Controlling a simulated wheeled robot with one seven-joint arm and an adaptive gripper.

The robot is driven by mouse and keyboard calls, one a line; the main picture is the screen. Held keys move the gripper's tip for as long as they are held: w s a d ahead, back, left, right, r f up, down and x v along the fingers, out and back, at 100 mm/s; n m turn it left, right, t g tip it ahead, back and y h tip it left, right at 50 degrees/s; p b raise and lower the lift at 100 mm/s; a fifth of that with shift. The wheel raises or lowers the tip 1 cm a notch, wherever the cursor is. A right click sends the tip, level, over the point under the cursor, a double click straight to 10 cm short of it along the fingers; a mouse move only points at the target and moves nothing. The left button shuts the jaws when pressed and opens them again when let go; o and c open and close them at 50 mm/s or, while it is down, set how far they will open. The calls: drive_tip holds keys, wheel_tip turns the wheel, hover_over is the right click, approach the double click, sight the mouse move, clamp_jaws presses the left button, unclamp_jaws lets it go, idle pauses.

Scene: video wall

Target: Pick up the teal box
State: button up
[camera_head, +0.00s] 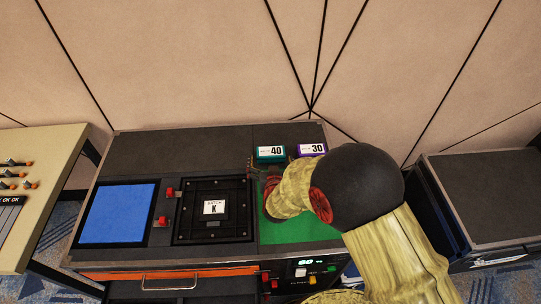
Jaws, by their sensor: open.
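The teal box (270,153) is a small block with a white label reading 40. My gripper (253,166) is only partly visible, with dark finger parts showing just left of and in front of the teal box. It is open, and no object shows between its fingers. I cannot tell whether it touches the box. My arm covers much of the area to the right and in front.
A purple box (312,150) labelled 30 stands just right of the teal box. The console also has a blue pad (118,213), a black plate (213,228) marked K, red clamps and a green mat (285,233). A dark case (485,195) stands at right.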

sight(271, 155)
drive_tip(key=b+x, duration=0.1)
drive_tip(key=x, duration=0.2)
drive_tip(key=b+x, duration=0.1)
drive_tip(key=x, duration=0.1)
drive_tip(key=shift+w+d+f+b, duration=0.1)
drive_tip(key=shift+d+f+b, duration=0.1)
drive_tip(key=shift+f+b, duration=0.15)
drive_tip(key=shift+w, duration=0.5)
drive_tip(key=shift+c, duration=0.9)
drive_tip(key=c, duration=1.1)
drive_tip(key=shift+o, duration=0.2)
